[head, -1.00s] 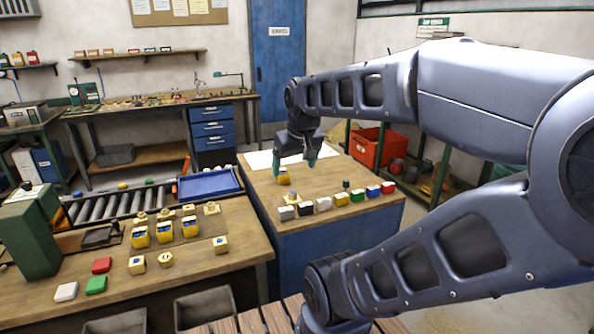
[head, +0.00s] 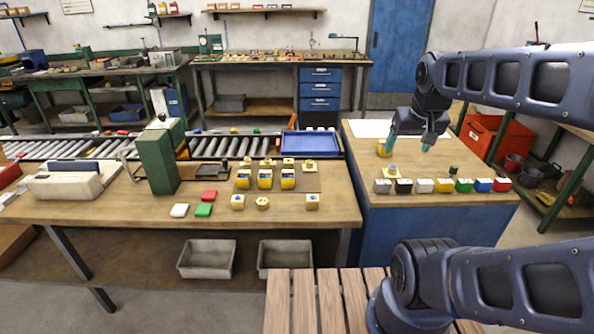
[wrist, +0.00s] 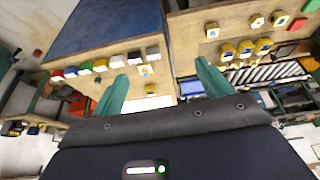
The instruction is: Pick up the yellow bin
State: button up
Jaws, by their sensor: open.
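My gripper (head: 409,146) is open and empty above the right-hand table (head: 420,164). A small yellow bin (head: 384,149) stands on that table beside the left finger, which partly covers it. In the wrist view a yellow thing (wrist: 151,89) shows between the open fingers of my gripper (wrist: 161,70), apart from both. Another yellow block-like bin (head: 444,186) is in a coloured row near the table's front edge. Several yellow bins with blue contents, one of them the middle one (head: 265,179), stand on the left workbench (head: 330,208).
The row beside the yellow piece holds white, black, green, blue and red (head: 502,185) pieces. A blue tray (head: 303,144) lies by the roller conveyor (head: 225,146). A red crate (head: 497,138) stands at the right. The right table's middle is clear.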

jog(key=w+d+f+n+g+h, duration=0.3)
jog(key=w+f+n+h, duration=0.35)
jog(key=w+f, duration=0.55)
jog(key=w+a+f+n+t+h, duration=0.2)
jog(key=w+a+f+n+h, duration=0.15)
jog(key=w, duration=0.25)
jog(key=w+a+f+n+t+h, duration=0.2)
jog(key=w+f+n, duration=0.1)
jog(key=w+n, duration=0.15)
jog(key=w+a+f+n+t+y, duration=0.2)
jog(key=a+f+n+t+y, duration=0.2)
jog(key=a, duration=0.5)
jog(key=w+a+f+n+t+y, duration=0.3)
jog(key=a+f+n, duration=0.4)
jog(key=a+n, duration=0.3)
jog(key=w+a+f+n+t+y, duration=0.2)
jog(key=a+f+n+t+y, duration=0.3)
jog(key=a, duration=0.5)
jog(key=shift+w+f+n+t, duration=0.15)
jog(key=shift+f+n+t, duration=0.15)
jog(key=shift+f+n, duration=0.7)
jog(key=w, duration=0.5)
jog(key=shift+w+r, duration=0.1)
jog(key=shift+w, duration=0.25)
jog(key=shift+w+d, duration=0.15)
jog(key=shift+w, duration=2.35)
jog(key=c, duration=1.1)
